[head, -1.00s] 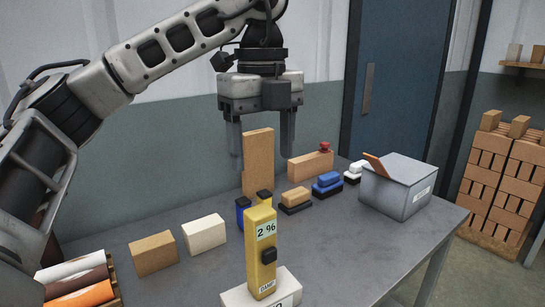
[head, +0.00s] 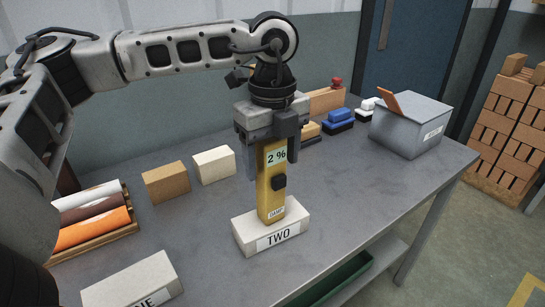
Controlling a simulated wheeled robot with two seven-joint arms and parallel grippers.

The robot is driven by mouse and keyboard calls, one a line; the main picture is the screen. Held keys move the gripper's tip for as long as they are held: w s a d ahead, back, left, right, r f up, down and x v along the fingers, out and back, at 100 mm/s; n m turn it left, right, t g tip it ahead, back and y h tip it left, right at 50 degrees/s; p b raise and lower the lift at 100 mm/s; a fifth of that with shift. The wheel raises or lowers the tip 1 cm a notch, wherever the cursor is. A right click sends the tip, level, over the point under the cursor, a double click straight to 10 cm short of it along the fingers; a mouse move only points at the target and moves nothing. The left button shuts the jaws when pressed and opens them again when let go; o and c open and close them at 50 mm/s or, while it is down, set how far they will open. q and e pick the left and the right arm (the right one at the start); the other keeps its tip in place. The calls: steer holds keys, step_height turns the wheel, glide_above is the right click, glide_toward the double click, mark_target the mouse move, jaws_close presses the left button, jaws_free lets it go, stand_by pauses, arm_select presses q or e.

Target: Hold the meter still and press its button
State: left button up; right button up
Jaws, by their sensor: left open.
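The yellow meter (head: 266,198) stands upright on a pale brick labelled "TWO" (head: 247,237). Its display (head: 277,157) reads "2 %", and a "DAMP" label sits near its foot. The black button (head: 279,182) is on the face towards me and is uncovered. My left gripper (head: 272,167) points down over the meter's upper part, one finger on each side. It is open, and I cannot tell whether a finger touches the meter. The meter's top is hidden by the gripper. My right gripper is not in view.
A tan brick (head: 166,183) and a cream brick (head: 214,166) stand to the left. A tray of coloured rolls (head: 92,241) is at far left. Another labelled pale brick (head: 132,284) lies at front left. A grey box (head: 408,130) and blue-topped block (head: 338,118) are at the right.

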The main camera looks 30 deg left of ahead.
arm_select(q)
steer(key=shift+f, duration=0.3)
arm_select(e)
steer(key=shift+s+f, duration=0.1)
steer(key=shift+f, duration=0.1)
arm_select(q)
steer(key=c, duration=1.2)
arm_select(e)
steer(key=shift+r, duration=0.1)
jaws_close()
arm_select(q)
steer(key=shift+f, duration=0.1)
stand_by(1.4)
